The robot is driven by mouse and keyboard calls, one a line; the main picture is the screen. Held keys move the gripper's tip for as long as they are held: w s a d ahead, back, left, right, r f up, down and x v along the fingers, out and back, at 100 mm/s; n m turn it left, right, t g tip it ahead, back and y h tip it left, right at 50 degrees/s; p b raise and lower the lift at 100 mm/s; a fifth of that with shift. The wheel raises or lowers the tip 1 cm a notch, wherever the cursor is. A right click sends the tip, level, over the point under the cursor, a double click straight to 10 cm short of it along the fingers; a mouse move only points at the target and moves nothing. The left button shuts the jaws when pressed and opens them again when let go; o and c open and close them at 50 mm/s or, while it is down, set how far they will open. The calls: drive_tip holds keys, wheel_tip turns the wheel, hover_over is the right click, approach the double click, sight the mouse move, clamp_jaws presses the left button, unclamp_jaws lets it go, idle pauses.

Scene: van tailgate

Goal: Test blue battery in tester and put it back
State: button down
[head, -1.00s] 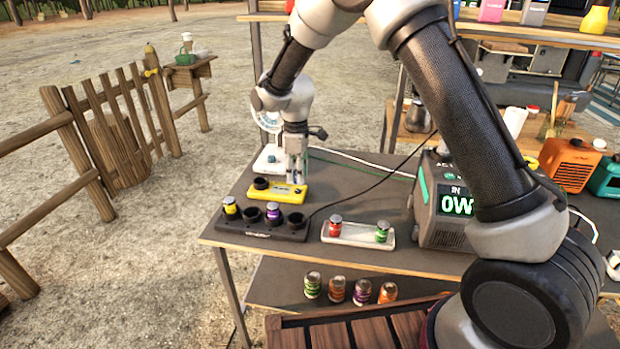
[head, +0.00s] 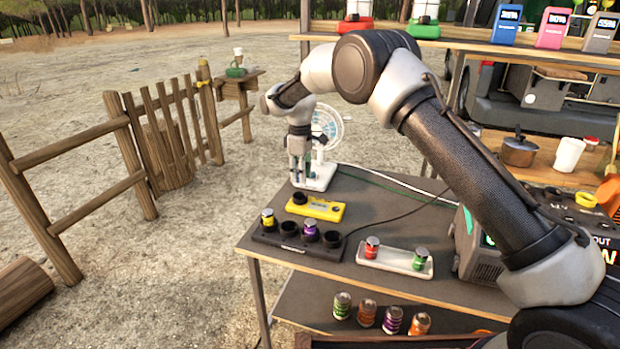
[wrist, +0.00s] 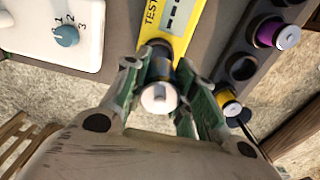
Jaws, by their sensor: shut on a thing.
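My gripper (wrist: 158,100) is shut on the blue battery (wrist: 159,96), whose pale metal end faces the wrist camera; the fingers hide much of its side. In the head view my gripper (head: 300,178) is over the cup end of the yellow tester (head: 322,208). The tester's dark cup (head: 299,198) shows just below the fingers; the battery looks to be above it, apart. The black rack (head: 290,247) in front holds a yellow battery (head: 267,219) and a purple battery (head: 310,231), with two empty slots.
A white fan (head: 322,176) stands just behind the tester. A white tray (head: 395,260) holds a red battery (head: 372,247) and a green battery (head: 420,259). A black cable crosses the table to the power station at right. Several cans stand on the lower shelf.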

drive_tip(key=shift+w+a, duration=0.2)
drive_tip(key=shift+a, duration=0.05)
idle(0.3)
drive_tip(key=shift+f, duration=2.2)
drive_tip(key=shift+f, duration=0.25)
